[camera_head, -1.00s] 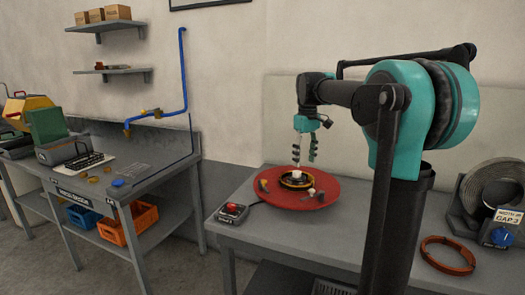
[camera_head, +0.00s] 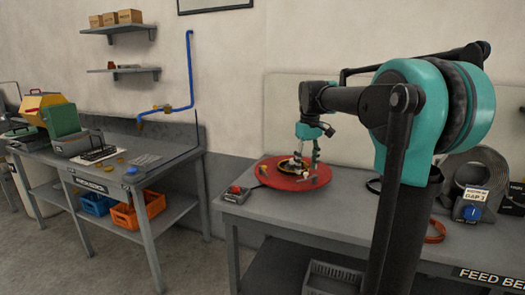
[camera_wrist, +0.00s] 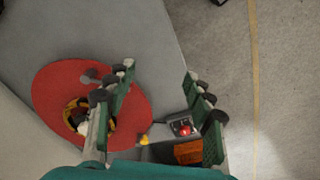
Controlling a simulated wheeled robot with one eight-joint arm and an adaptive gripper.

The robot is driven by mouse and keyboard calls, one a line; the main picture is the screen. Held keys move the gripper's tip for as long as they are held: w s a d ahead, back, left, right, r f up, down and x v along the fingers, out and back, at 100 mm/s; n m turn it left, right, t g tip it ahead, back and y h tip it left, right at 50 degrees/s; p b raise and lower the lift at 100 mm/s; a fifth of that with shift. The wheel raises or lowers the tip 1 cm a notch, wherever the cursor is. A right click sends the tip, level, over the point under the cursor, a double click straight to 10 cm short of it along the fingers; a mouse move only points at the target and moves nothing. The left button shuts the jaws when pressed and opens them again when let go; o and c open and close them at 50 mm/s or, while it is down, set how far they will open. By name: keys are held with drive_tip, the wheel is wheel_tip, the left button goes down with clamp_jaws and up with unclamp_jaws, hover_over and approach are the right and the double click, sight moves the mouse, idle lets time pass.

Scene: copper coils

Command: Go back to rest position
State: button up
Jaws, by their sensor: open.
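My gripper (camera_head: 306,163) hangs from the arm, fingers pointing down, over or in front of the red round plate (camera_head: 282,181) on the right bench. Its exact height above the plate is unclear. In the wrist view, the gripper (camera_wrist: 158,72) has its two green fingers spread apart with nothing between them. One finger overlaps the red plate (camera_wrist: 58,85); the other is near the bench edge. A dark and yellowish ring with small parts lies on the plate, partly hidden by the finger.
A button box (camera_head: 236,193) sits left of the plate. A copper coil (camera_head: 436,231) and a grey roll (camera_head: 480,165) are right of my arm, partly hidden. A left bench (camera_head: 165,172) holds a green box (camera_head: 62,121), with blue and orange crates below. Floor is free between the benches.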

drive_tip(key=s+d+f+m+t, duration=0.2)
drive_tip(key=s+f+m, duration=0.1)
drive_tip(key=s+f, duration=0.9)
drive_tip(key=s+d+f+m+t, duration=0.1)
drive_tip(key=s+f+m, duration=0.2)
drive_tip(key=s+f, duration=1)
drive_tip(key=shift+d+f+t, duration=0.4)
drive_tip(key=shift+f, duration=0.25)
